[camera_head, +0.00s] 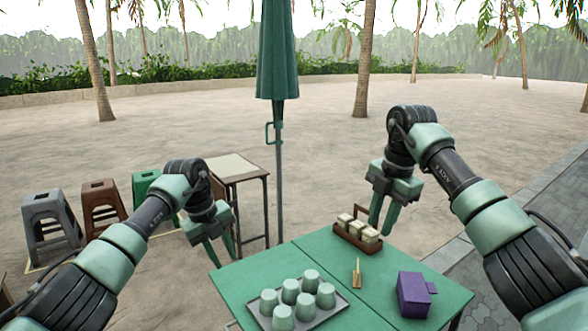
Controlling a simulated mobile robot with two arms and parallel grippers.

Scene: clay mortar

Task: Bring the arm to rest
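My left gripper (226,261) hangs at the left, in front of the small side table and beyond the left edge of the green table (316,262). Its fingers point down, apart, with nothing between them. My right gripper (380,229) hangs above the far right part of the green table, to the right of a small wooden caddy (341,234). Its fingers also point down, with a gap and nothing held. Both arms reach in from the lower corners, bent at the elbow.
The table bears a grey tray (341,307) of several pale green cups, a wooden peg-like piece (356,272) and a purple box (412,294). A closed green umbrella (278,50) stands behind. Stools (102,208) and a side table (231,168) stand left.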

